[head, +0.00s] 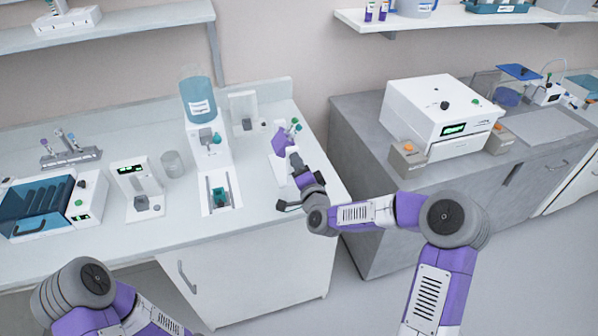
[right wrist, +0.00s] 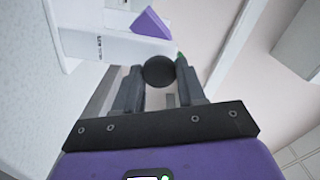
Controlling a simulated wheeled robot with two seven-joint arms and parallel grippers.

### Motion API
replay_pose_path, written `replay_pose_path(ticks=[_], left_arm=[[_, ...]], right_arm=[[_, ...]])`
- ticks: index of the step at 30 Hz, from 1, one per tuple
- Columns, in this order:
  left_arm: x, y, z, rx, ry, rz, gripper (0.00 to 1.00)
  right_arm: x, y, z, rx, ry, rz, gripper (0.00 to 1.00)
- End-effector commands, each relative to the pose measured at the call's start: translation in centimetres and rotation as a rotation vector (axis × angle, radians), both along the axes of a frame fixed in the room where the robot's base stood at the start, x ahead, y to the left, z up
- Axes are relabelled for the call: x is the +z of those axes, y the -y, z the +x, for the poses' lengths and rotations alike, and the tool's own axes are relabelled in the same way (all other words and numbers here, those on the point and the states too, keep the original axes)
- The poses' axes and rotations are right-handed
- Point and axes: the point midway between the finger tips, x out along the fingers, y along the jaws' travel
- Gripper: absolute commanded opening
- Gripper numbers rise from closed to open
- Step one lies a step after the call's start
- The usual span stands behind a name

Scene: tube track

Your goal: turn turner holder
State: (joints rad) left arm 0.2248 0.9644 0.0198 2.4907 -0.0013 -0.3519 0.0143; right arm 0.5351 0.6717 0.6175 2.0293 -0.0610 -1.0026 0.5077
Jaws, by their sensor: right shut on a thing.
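The turner is a white stand (head: 279,168) near the right end of the white counter, with a purple holder (head: 281,141) on it. Tubes with green caps (head: 295,124) show beside the holder. My right gripper (head: 293,157) reaches the stand from the front. In the right wrist view its fingers (right wrist: 159,84) are shut on a round black knob (right wrist: 158,70). The white arm of the stand (right wrist: 115,45) and a corner of the purple holder (right wrist: 151,22) show just beyond the knob. My left arm shows at the lower left, but its gripper is out of view.
A dispenser with a blue bottle (head: 198,100) stands left of the turner, and a small white stand (head: 243,113) is behind it. A clear beaker (head: 173,164) is farther left. A gap separates this counter from the grey bench (head: 365,150) with a white machine (head: 440,115).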

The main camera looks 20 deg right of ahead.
Motion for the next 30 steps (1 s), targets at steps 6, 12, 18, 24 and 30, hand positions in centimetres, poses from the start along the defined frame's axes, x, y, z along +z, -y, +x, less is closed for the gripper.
replay_pose_path(ticks=[6, 12, 18, 24, 30], left_arm=[[-2.5, 0.0, 0.0, 0.0, 0.0, 0.0, 0.43], [-4.2, 0.0, 0.0, 0.0, 0.0, 0.0, 0.43], [-5.5, 0.0, 0.0, 0.0, 0.0, 0.0, 0.43], [-6.2, 0.0, 0.0, 0.0, 0.0, 0.0, 0.43], [-6.6, 0.0, 0.0, 0.0, 0.0, 0.0, 0.43]], right_arm=[[-0.1, -0.1, 0.0, 0.0, 0.013, -0.207, 0.09], [-0.1, -0.1, 0.0, -0.001, 0.019, -0.383, 0.09], [0.0, -0.1, 0.0, -0.001, 0.022, -0.525, 0.09], [0.0, -0.1, 0.0, 0.0, 0.023, -0.62, 0.09], [0.1, -0.1, 0.0, 0.0, 0.025, -0.669, 0.09]])
